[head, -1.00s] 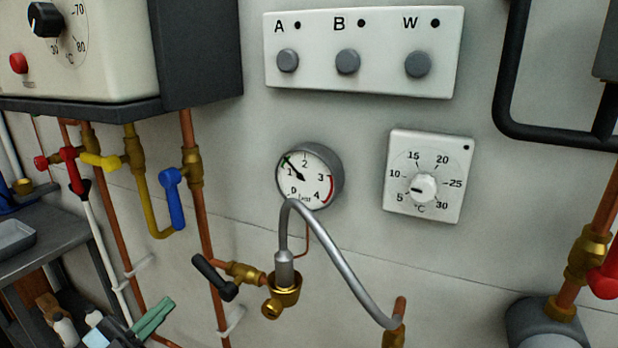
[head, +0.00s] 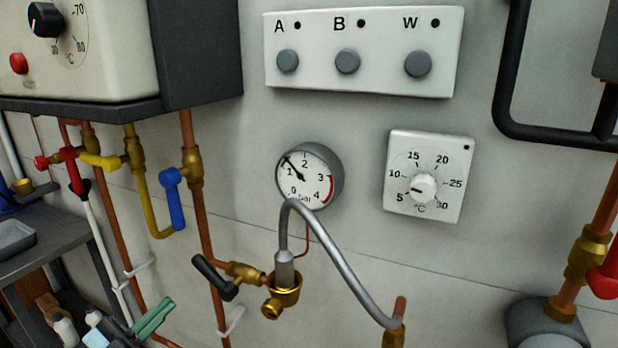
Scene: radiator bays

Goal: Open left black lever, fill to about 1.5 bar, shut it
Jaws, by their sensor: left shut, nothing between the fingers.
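The black lever (head: 213,277) sits on a brass valve (head: 245,272) left of the hose's brass fitting (head: 284,292). It slants from upper left to lower right; I cannot tell from its angle whether the valve is open. The round pressure gauge (head: 308,178) shows its needle at upper left, between 1 and 2 bar, near a green mark. A grey hose (head: 335,255) arches from the fitting to a brass end at lower right. My left gripper (head: 158,314), with green fingers, is shut and empty at the bottom left, below the lever and apart from it. My right gripper is not in view.
A blue lever (head: 173,198), a yellow lever (head: 99,161) and a red valve (head: 70,160) hang under the boiler (head: 78,50). A grey bench (head: 50,238) stands at left. A thermostat (head: 428,177) and a button panel (head: 362,52) are on the wall.

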